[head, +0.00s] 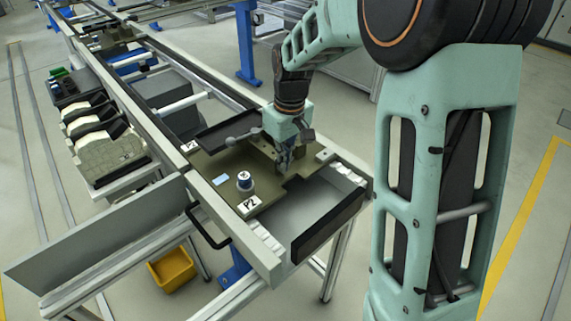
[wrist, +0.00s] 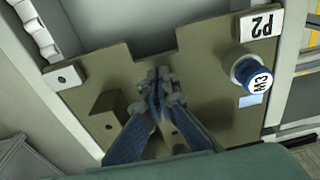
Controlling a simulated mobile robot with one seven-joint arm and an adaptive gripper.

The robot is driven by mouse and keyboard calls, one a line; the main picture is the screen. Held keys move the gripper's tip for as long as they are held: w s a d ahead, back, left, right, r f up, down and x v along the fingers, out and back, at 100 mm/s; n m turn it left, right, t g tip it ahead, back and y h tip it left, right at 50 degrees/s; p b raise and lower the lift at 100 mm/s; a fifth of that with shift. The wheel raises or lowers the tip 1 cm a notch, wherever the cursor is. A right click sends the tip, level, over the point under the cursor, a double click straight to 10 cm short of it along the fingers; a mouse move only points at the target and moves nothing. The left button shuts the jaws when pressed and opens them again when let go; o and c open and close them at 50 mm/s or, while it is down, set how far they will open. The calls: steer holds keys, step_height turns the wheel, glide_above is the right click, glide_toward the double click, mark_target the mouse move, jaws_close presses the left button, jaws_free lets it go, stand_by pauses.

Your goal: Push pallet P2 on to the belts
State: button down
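Pallet P2 (head: 270,190) is an olive-brown notched plate with a white P2 label, lying between the rails near the front end of the line. It also fills much of the wrist view (wrist: 205,65). A blue cylinder with a white marked cap (head: 244,181) stands on it, beside a light blue patch. A raised olive block on the pallet is partly hidden by my gripper in the head view. My gripper (wrist: 158,78) points down over the pallet, its fingertips together with nothing visible between them. I cannot tell whether the fingertips touch the pallet.
A grey open bay (head: 315,205) with a dark front edge lies in front of the pallet, with white ribbed strips at its sides. A dark tray (head: 225,128) lies behind. A black handle (head: 208,230) and a yellow bin (head: 172,270) are at the near left.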

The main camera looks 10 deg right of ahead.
mark_target(269, 150)
steer(key=shift+w+a+r+p, duration=0.1)
steer(key=shift+w+a+p, duration=0.15)
steer(key=shift+w+a, duration=0.4)
steer(key=shift+w+a+f+p, duration=0.1)
steer(key=shift+w+a+p, duration=0.15)
steer(key=shift+w+a, duration=0.45)
steer(key=shift+w+a+r+p, duration=0.1)
steer(key=shift+w+a+p, duration=0.2)
steer(key=shift+w, duration=0.65)
steer(key=shift+s+d+r+p, duration=0.15)
steer(key=shift+s+d+r, duration=0.35)
steer(key=shift+s, duration=0.2)
steer(key=shift+s+d+r+p, duration=0.15)
steer(key=shift+s+d+r, duration=0.3)
steer(key=shift+s, duration=0.2)
step_height(269, 150, up, 8)
steer(key=p, duration=0.6)
steer(key=shift+f, duration=0.1)
